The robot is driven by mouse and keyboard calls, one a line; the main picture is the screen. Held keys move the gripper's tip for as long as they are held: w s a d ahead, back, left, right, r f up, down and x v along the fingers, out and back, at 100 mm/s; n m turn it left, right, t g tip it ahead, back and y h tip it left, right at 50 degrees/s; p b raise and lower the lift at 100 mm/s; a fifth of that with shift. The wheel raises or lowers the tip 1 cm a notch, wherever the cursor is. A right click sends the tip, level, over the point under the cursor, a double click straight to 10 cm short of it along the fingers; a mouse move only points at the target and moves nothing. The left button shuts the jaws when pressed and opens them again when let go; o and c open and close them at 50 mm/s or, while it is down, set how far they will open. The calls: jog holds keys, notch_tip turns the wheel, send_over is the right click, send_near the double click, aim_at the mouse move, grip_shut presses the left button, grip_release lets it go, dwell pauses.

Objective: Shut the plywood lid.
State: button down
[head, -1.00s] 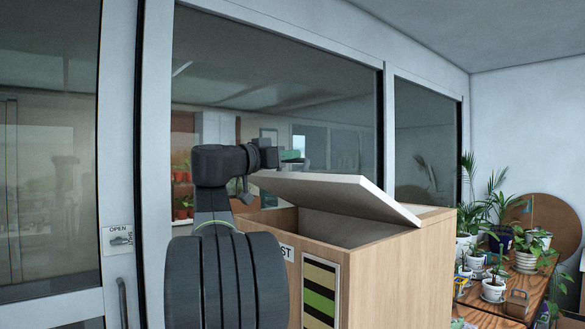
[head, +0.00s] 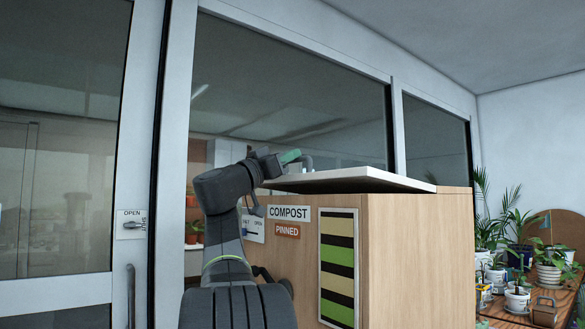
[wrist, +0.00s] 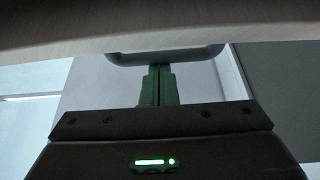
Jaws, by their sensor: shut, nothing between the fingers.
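The pale lid (head: 345,182) lies nearly level over the wooden compost bin (head: 400,250) in the head view, seen almost edge-on. Some of its dark underside shows at the right, so it looks slightly raised. My gripper (head: 291,157) is at the lid's left part, just above it, with green fingertips beside a grey handle (head: 307,161). In the wrist view my gripper (wrist: 158,84) is shut and empty, its tips at or just under the grey handle (wrist: 165,55). Whether they touch is unclear. The bin's inside is hidden.
The bin's front has a COMPOST sign (head: 289,213), a PINNED sign (head: 287,230) and a striped panel (head: 338,265). A glass door (head: 65,150) is at the left. Potted plants (head: 518,300) stand on a wooden table at the right.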

jog(key=shift+s+a+f+b, duration=0.15)
jog(key=shift+a+f+b, duration=0.05)
jog(key=shift+f+b, duration=0.65)
jog(key=shift+s+a+f+b, duration=0.1)
jog(key=shift+a+f+b, duration=0.05)
jog(key=shift+f+b, duration=0.6)
jog(key=shift+f, duration=0.2)
